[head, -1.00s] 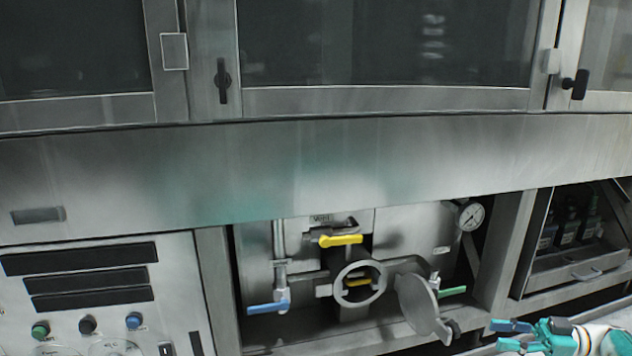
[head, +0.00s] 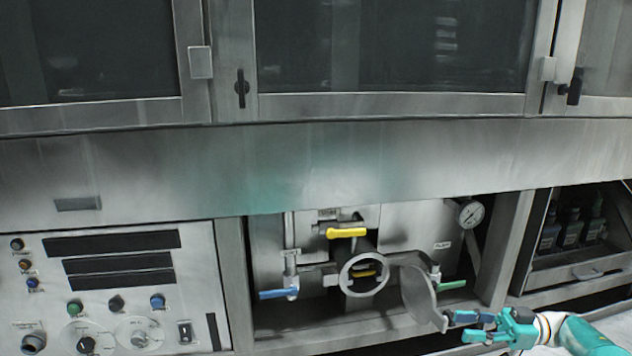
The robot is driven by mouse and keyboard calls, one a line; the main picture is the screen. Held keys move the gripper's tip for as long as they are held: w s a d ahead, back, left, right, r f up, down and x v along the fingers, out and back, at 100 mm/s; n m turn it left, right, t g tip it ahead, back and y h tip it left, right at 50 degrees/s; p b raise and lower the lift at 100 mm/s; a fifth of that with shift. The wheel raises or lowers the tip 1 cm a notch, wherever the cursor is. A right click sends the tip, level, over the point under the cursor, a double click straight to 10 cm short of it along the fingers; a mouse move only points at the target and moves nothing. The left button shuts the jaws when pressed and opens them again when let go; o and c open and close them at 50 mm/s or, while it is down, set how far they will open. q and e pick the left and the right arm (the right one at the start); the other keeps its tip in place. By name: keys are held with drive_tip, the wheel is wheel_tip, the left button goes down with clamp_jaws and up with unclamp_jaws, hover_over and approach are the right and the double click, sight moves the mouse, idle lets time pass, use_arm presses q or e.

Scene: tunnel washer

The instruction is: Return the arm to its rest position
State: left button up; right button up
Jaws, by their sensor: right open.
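My right gripper (head: 474,328) is at the lower right in the head view, its teal fingers pointing left. It is open, with nothing seen between the fingers. Its tips are close to the lower end of the grey round cover (head: 419,298), which hangs swung open beside the round port (head: 363,274). I cannot tell whether they touch. My right arm (head: 585,338) comes in from the lower right corner. My left gripper is not in view.
A yellow-handled valve (head: 347,233), a blue lever (head: 279,294), a green lever (head: 452,285) and a gauge (head: 471,213) are in the recess. A control panel (head: 120,290) is at left. Bottles stand in a compartment (head: 580,272) at right.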

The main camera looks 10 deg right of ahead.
drive_tip(key=w+a+r+m+t+y+p, duration=0.1)
drive_tip(key=w+a+r+m+t+p, duration=0.15)
drive_tip(key=w+a, duration=0.45)
drive_tip(key=w+a+r+m+t+y+p, duration=0.1)
drive_tip(key=w+a+m+t, duration=0.25)
drive_tip(key=a, duration=0.85)
drive_tip(key=a+f+m+t+h+p, duration=0.1)
drive_tip(key=a+f+m+t+h, duration=0.4)
drive_tip(key=a+f+m+h, duration=0.5)
drive_tip(key=s+a+f+m+g+h, duration=0.1)
drive_tip(key=s+f+m+g+h, duration=0.15)
drive_tip(key=s+f, duration=0.45)
drive_tip(key=s+a+f+m+g+h, duration=0.15)
drive_tip(key=s+f+g, duration=0.25)
drive_tip(key=f, duration=0.5)
drive_tip(key=s+d+f+n+g+h, duration=0.1)
drive_tip(key=s+f+n+g, duration=0.3)
drive_tip(key=s, duration=0.7)
drive_tip(key=s+d+f+m+g+h, duration=0.1)
drive_tip(key=s+f+g, duration=0.3)
drive_tip(key=s, duration=0.6)
wheel_tip(320, 180, up, 39)
drive_tip(key=p, duration=3.8)
drive_tip(key=shift+g+p, duration=0.3)
drive_tip(key=shift+g, duration=0.15)
